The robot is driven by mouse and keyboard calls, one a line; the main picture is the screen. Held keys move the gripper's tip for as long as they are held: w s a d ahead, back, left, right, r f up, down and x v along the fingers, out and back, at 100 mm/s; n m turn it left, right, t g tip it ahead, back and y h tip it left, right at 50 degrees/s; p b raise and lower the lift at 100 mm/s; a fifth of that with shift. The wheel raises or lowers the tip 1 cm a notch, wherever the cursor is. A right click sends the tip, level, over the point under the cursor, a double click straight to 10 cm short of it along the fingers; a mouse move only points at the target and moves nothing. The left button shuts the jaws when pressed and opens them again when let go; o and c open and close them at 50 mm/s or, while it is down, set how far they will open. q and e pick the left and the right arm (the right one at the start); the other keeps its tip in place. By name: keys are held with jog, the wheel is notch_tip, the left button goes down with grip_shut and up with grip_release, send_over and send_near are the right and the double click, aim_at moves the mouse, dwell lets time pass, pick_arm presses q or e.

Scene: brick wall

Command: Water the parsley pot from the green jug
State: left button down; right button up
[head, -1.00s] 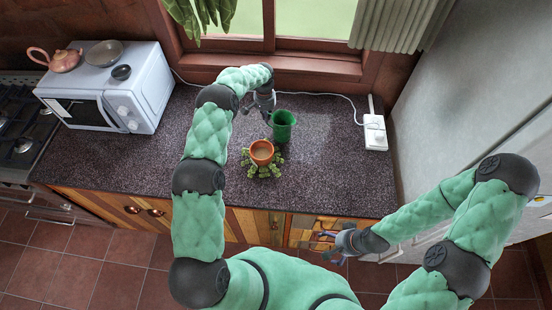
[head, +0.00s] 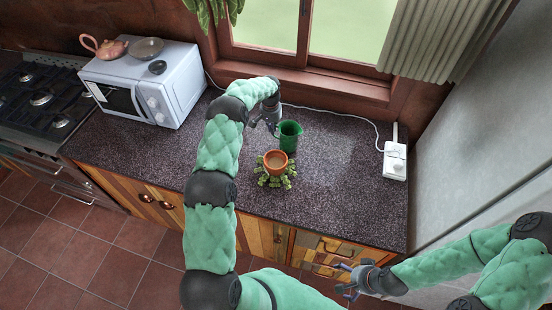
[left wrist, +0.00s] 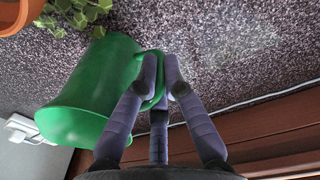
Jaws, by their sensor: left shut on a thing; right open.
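The green jug (head: 289,136) stands on the dark counter just behind the parsley pot, and it looks upright. My left gripper (head: 270,122) is at the jug's left side. In the left wrist view its fingers (left wrist: 158,88) are shut on the handle of the jug (left wrist: 88,98). The parsley pot (head: 276,161) is an orange-brown pot with green leaves (head: 273,181) around its base on the counter. The pot's rim also shows in the left wrist view (left wrist: 18,14). My right gripper (head: 352,281) is open and empty, in front of the counter.
A microwave (head: 147,88) with a teapot (head: 103,46) and bowls on top stands at the left, beside a stove (head: 38,100). A white socket box with a cable (head: 394,160) lies at the right. The counter right of the pot is clear.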

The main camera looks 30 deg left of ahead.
pick_arm(q)
jog(key=s+r+t+y+b, duration=0.1)
jog(key=s+r+t+b, duration=0.3)
jog(key=t+b, duration=0.8)
jog(key=shift+s+d+r+n+b, duration=0.3)
jog(key=shift+s+b, duration=0.6)
jog(key=shift+b, duration=4.35)
jog(key=shift+f, duration=0.1)
